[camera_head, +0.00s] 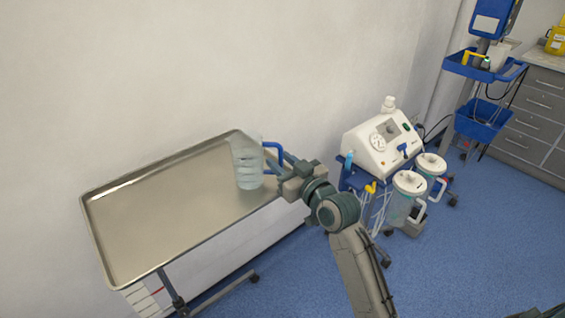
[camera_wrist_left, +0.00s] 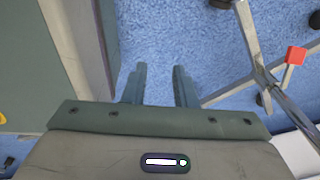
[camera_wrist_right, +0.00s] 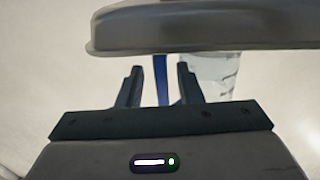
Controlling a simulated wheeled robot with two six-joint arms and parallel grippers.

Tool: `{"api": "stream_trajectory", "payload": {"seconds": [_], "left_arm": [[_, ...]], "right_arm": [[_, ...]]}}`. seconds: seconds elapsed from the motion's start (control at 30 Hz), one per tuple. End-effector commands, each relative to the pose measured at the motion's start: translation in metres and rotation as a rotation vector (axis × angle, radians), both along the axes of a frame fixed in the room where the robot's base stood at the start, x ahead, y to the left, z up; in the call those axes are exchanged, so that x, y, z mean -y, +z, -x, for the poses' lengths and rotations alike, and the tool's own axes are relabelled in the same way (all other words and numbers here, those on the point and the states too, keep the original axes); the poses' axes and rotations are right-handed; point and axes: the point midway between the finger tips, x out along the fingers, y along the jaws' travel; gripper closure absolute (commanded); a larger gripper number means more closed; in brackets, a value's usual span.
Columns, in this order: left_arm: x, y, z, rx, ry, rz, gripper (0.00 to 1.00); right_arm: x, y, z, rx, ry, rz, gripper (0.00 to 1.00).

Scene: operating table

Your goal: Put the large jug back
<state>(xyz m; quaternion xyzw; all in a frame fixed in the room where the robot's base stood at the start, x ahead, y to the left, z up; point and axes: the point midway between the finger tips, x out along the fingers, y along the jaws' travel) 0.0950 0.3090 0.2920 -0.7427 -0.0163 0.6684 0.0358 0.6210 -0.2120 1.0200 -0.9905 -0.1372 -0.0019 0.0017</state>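The large jug (camera_head: 248,170) is clear, with marks on its side and a blue handle (camera_head: 274,148) facing right. It appears upright at the right end of the metal tray table (camera_head: 150,215). My right gripper (camera_head: 281,167) is at the handle side of the jug. In the right wrist view, its fingers (camera_wrist_right: 160,85) are apart, with the blue handle (camera_wrist_right: 161,72) between them and gaps on both sides. Part of the jug (camera_wrist_right: 212,72) shows behind a finger. My left gripper (camera_wrist_left: 160,85) is open and empty above the blue floor, seen only in the left wrist view.
A white suction machine (camera_head: 380,143) on a blue cart stands right of the table, with canisters (camera_head: 407,190) beside it. Blue bins (camera_head: 480,122) hang on a pole farther right, near grey drawers (camera_head: 535,120). Most of the tray is bare. A wall stands behind.

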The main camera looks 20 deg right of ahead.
Motion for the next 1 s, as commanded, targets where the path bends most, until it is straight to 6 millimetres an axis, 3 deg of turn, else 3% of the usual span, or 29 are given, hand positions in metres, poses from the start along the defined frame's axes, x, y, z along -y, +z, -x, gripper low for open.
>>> {"api": "stream_trajectory", "payload": {"seconds": [0.17,0.27,0.63,0.8,1.0], "left_arm": [[0.000,0.004,0.002,-0.002,0.000,0.000,0.75],[0.000,-0.001,0.004,-0.003,0.000,0.000,0.75],[-0.001,-0.011,-0.002,0.004,-0.001,-0.002,0.75],[-0.002,-0.011,-0.006,0.009,-0.001,-0.002,0.75],[-0.003,-0.012,-0.005,0.007,-0.002,-0.003,0.75]], "right_arm": [[0.000,0.007,0.000,0.002,0.000,0.000,0.67],[0.004,0.002,0.013,0.001,0.000,0.002,0.67],[0.025,0.002,0.089,0.000,0.002,0.007,0.67],[0.031,0.002,0.107,0.000,0.000,0.004,0.67],[0.033,0.003,0.115,0.000,0.001,0.001,0.67]]}}
